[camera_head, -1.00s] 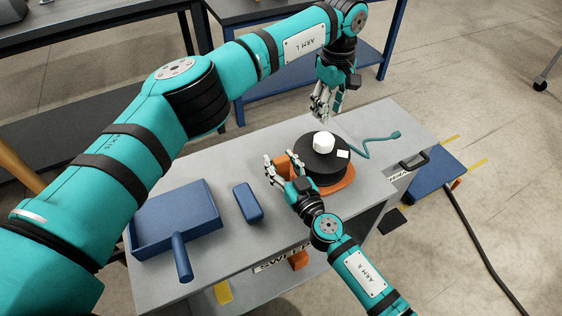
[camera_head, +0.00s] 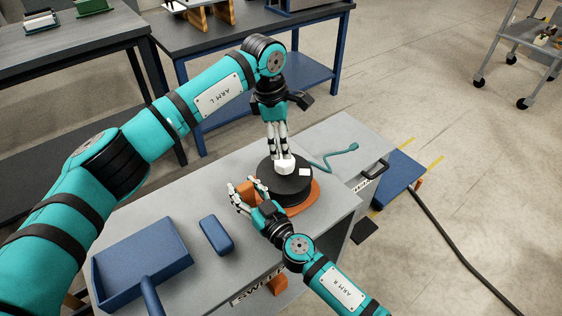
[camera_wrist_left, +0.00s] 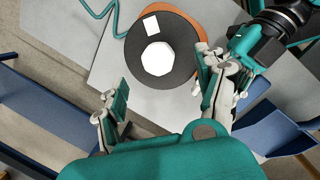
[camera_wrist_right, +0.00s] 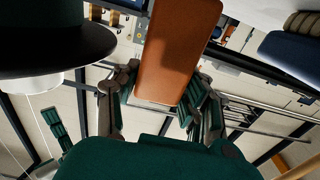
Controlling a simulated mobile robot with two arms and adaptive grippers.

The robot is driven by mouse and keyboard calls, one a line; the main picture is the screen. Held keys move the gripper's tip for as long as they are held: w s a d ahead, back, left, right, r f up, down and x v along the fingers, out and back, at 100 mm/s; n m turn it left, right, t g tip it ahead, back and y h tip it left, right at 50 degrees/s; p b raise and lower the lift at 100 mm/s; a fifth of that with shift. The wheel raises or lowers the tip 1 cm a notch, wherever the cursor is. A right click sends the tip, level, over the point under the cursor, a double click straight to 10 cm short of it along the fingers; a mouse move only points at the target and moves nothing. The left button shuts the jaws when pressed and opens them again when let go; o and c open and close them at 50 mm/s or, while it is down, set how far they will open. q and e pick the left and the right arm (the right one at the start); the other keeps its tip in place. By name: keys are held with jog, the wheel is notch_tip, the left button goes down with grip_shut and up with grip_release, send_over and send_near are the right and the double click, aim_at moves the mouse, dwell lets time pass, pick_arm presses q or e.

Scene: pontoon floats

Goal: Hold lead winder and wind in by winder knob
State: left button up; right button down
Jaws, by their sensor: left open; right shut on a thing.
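The lead winder has a black drum (camera_head: 291,184) on an orange base (camera_head: 313,193), with a teal lead (camera_head: 336,160) trailing on the bench. Its white faceted winder knob (camera_head: 285,168) stands on top, and the knob shows clearly in the left wrist view (camera_wrist_left: 156,59). My left gripper (camera_head: 282,156) is open just above the knob, pointing down; in the left wrist view its fingers (camera_wrist_left: 163,92) are spread and empty. My right gripper (camera_head: 246,190) is shut on the winder's orange handle, seen between its fingers (camera_wrist_right: 160,95) as an orange block (camera_wrist_right: 178,45).
The winder stands on a grey bench (camera_head: 190,205). Dark tables (camera_head: 230,40) stand behind.

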aim_at(284, 165)
pick_arm(q)
jog(key=f+n, duration=0.3)
jog(key=w+f+n+t+h, duration=0.1)
jog(key=f+n, duration=0.2)
jog(key=f+n+t, duration=0.1)
jog(key=f+n, duration=0.1)
jog(key=f, duration=0.1)
jog(key=shift+w+d+f+n+h, duration=0.2)
jog(key=shift+w+d+n+h, duration=0.1)
jog(key=shift+d+n, duration=0.1)
jog(key=shift+a, duration=0.1)
jog(key=c, duration=1.1)
